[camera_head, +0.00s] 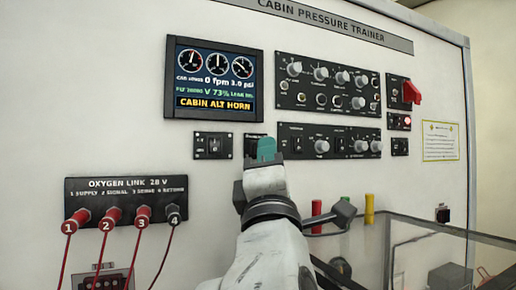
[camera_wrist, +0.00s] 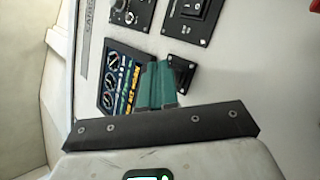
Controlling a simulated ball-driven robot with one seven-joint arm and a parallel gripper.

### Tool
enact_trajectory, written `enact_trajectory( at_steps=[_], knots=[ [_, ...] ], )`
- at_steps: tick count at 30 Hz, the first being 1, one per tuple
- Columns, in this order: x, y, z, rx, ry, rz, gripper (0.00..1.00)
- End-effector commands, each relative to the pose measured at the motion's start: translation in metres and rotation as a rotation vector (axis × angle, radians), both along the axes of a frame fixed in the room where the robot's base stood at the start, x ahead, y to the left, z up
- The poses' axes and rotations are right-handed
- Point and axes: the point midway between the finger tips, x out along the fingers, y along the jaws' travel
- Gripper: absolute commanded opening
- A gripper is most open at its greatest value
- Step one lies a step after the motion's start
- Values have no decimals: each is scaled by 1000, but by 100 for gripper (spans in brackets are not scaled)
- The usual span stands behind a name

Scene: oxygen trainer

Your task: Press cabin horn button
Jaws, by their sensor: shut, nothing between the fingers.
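My gripper (camera_head: 266,149) is shut and empty, with teal fingertips pointing at the trainer wall. In the camera_head view it covers most of a small black panel (camera_head: 251,142) below the right edge of the display. In the camera_wrist view the fingertips (camera_wrist: 156,85) stand beside what looks like the same small panel (camera_wrist: 187,69), partly hiding it. A horn button cannot be made out, and I cannot tell whether the fingertips touch the panel. The display (camera_head: 213,79) reads CABIN ALT HORN on a yellow line; it also shows in the wrist view (camera_wrist: 111,92).
A small switch panel (camera_head: 213,146) is just left of my gripper. Knob panels (camera_head: 330,120) are to the right, with a red switch (camera_head: 412,92) beyond. The oxygen link panel (camera_head: 125,187) with cabled plugs is lower left. A glass-topped case (camera_head: 420,228) stands lower right.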

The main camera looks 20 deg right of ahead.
Motion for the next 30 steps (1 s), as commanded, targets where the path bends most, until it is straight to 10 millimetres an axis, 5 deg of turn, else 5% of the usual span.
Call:
enact_trajectory(
  at_steps=[30],
  knots=[
    [11,0,0,0,0,0,0]
  ],
)
